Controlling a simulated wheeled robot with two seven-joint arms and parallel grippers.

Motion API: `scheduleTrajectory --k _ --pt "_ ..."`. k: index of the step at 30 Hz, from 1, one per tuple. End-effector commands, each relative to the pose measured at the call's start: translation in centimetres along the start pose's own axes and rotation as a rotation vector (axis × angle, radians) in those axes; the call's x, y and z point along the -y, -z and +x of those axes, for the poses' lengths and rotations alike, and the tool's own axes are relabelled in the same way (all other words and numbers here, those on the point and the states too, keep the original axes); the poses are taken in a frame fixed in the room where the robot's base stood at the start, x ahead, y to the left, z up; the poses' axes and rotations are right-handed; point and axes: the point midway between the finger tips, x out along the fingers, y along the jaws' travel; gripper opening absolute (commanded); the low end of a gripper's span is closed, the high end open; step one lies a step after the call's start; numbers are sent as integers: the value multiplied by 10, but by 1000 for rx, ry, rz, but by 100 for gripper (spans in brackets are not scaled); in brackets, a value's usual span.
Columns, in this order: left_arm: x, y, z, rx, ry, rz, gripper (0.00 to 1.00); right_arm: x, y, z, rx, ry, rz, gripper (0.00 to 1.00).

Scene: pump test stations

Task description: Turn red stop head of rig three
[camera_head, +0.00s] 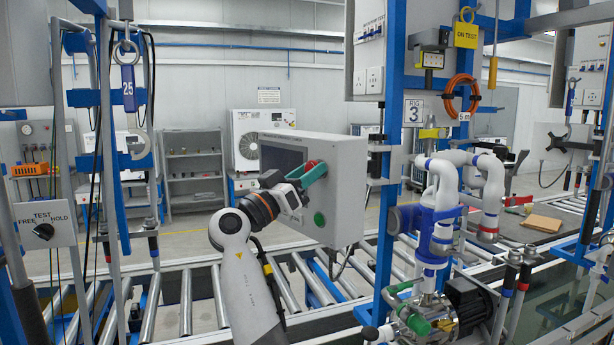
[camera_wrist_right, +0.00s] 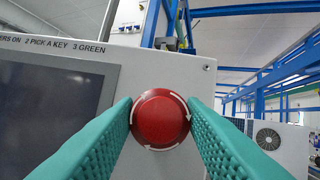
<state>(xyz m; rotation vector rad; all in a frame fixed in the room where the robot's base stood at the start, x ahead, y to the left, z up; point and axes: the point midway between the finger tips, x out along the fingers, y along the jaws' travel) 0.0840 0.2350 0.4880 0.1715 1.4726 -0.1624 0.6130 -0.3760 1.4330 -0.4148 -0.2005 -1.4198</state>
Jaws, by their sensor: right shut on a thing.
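The red stop head (camera_wrist_right: 160,119) is a round red mushroom button with white curved arrows, on the front of a light grey control box (camera_head: 347,195). In the head view only a bit of its red (camera_head: 311,165) shows beside my fingers. My right gripper (camera_head: 314,174) is at the box front, its teal fingers on either side of the head. In the wrist view the right gripper (camera_wrist_right: 160,122) is shut on the head, one finger pressed against each side. My left gripper is not in view.
A dark screen (camera_wrist_right: 55,110) is left of the head, under printed text. A green button (camera_head: 319,219) sits low on the box. A roller conveyor (camera_head: 185,300) runs below. A pump with white pipes (camera_head: 440,215) and a blue post (camera_head: 390,150) stand to the right.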

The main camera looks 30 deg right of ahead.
Motion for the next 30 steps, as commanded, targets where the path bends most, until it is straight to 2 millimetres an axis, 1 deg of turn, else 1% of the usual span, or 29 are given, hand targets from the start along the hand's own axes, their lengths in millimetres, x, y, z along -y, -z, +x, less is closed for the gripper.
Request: scheduleTrajectory --k 1,5,9,13,19,24,30 --pt "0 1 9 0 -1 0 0 0 3 -1 2 6 14 14" --pt "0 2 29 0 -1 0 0 -1 5 -2 3 29 68 14" --pt "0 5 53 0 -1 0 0 -1 6 -2 3 66 153 14" --pt "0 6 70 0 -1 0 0 -1 4 -2 4 104 247 14" --pt "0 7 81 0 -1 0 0 -1 1 0 3 160 383 14" --pt "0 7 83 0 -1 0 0 -1 -1 1 2 199 478 14" --pt "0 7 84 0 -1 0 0 -1 -2 1 1 228 549 14"
